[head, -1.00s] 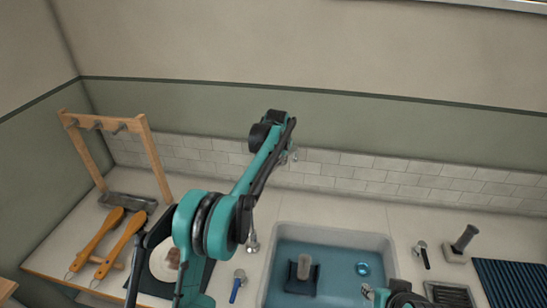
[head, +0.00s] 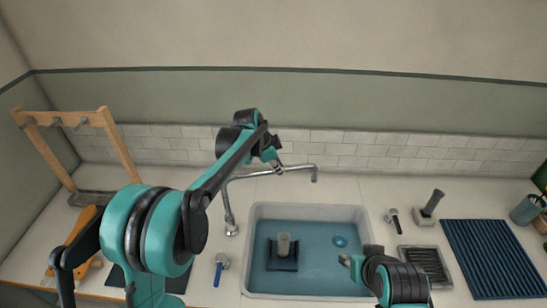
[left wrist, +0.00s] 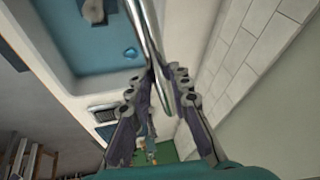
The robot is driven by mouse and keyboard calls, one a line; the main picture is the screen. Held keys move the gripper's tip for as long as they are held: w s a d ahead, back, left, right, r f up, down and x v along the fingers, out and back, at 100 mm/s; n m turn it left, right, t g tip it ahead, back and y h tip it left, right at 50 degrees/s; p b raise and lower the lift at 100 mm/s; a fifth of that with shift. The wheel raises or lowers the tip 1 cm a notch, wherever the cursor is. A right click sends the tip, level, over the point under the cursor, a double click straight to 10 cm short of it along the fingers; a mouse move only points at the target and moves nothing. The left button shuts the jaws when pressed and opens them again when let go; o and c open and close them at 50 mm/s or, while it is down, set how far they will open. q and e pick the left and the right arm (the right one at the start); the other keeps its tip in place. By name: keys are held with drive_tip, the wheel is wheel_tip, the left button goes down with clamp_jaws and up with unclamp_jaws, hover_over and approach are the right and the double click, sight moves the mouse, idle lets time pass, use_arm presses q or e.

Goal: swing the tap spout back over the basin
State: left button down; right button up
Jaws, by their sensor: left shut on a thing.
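The tap is a chrome pipe (head: 229,205) rising from the counter by the basin's left side. Its spout (head: 300,168) runs rightward, its bent-down tip appearing behind the basin's back rim in the head view. The basin (head: 375,225) is pale and holds blue water. My left gripper (head: 280,168) is shut on the spout partway along. In the left wrist view the spout (left wrist: 145,30) passes between the fingers (left wrist: 162,88), beside the basin's edge. My right gripper (head: 350,262) is low over the basin's right front; its jaw state is unclear.
A dark block with a grey cylinder (head: 283,245) and a blue round item (head: 340,241) are in the basin. A blue-handled lever (head: 219,268) is left of it. A ribbed blue mat (head: 490,255) lies right. A wooden rack (head: 120,150) stands left.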

use_arm(q)
drive_tip(key=s+m, duration=0.2)
drive_tip(key=s, duration=0.1)
drive_tip(key=s+m+g, duration=0.1)
drive_tip(key=s, duration=0.1)
drive_tip(key=shift+d+h, duration=0.25)
drive_tip(key=shift+h, duration=0.15)
drive_tip(key=shift+s, duration=0.15)
drive_tip(key=c, duration=1.6)
unclamp_jaws()
drive_tip(key=shift+o, duration=1)
